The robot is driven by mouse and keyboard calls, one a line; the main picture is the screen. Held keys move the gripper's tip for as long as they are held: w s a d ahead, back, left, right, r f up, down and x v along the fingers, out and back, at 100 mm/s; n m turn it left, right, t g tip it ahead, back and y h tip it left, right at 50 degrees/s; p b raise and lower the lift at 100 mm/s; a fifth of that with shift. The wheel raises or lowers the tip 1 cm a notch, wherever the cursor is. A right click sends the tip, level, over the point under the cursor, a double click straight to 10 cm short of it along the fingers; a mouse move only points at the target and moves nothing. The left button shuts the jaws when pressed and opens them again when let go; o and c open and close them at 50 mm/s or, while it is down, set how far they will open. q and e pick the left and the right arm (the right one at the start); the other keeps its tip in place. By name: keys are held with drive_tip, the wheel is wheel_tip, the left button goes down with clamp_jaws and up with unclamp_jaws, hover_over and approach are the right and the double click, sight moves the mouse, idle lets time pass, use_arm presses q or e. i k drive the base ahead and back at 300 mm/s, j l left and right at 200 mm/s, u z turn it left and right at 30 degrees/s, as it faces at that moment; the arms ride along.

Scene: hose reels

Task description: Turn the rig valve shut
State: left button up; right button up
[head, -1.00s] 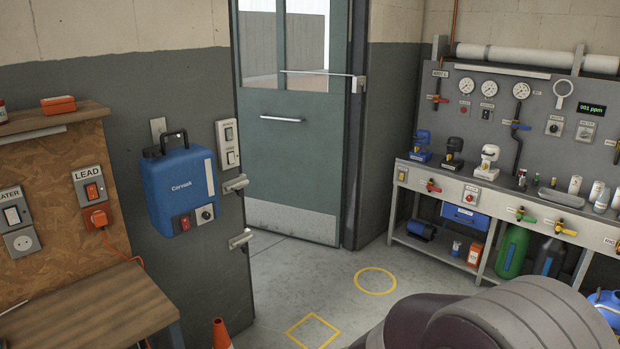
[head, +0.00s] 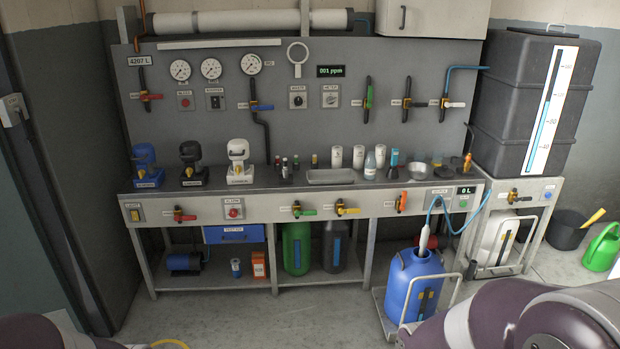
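Several lever valves line the front rail of the workbench (head: 270,207). From left to right they have a red handle (head: 186,217), a green handle (head: 306,212), a yellow handle (head: 350,210) and an orange handle (head: 404,200). The orange handle stands upright; the other three lie about level. A small label by the orange-handled valve is too small to read now; a partly cut-off label in the same place earlier seems to start with "RIG". Neither gripper is in view; only parts of my arms show at the bottom corners.
More valves and gauges are on the back panel (head: 215,120). A blue drum (head: 408,272) with a hose stands on a low trolley before the bench's right end. A dark tank (head: 520,100) stands at the right. The floor before the bench's left and middle is clear.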

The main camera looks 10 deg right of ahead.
sight(402, 207)
drive_tip(key=i+l+z, duration=0.1)
drive_tip(key=i+z, duration=0.15)
drive_tip(key=i, duration=0.25)
drive_tip(key=i+z, duration=0.3)
drive_tip(key=i, duration=0.15)
drive_tip(key=i+j+z, duration=0.25)
drive_tip(key=i, duration=0.25)
drive_tip(key=i+j+z, duration=0.1)
drive_tip(key=i+z, duration=0.15)
drive_tip(key=i, duration=0.2)
drive_tip(key=i+j+z, duration=0.2)
drive_tip(key=z, duration=0.3)
drive_tip(key=i+j+z, duration=0.25)
drive_tip(key=z, duration=0.25)
drive_tip(key=i+j, duration=0.2)
drive_tip(key=j, duration=0.15)
drive_tip(key=i+j+z, duration=0.1)
drive_tip(key=j, duration=0.25)
drive_tip(key=i+j, duration=0.2)
drive_tip(key=j, duration=0.2)
drive_tip(key=i+j+z, duration=0.1)
drive_tip(key=j, duration=0.3)
drive_tip(key=i+j, duration=0.25)
drive_tip(key=j+z, duration=0.05)
drive_tip(key=j, duration=0.05)
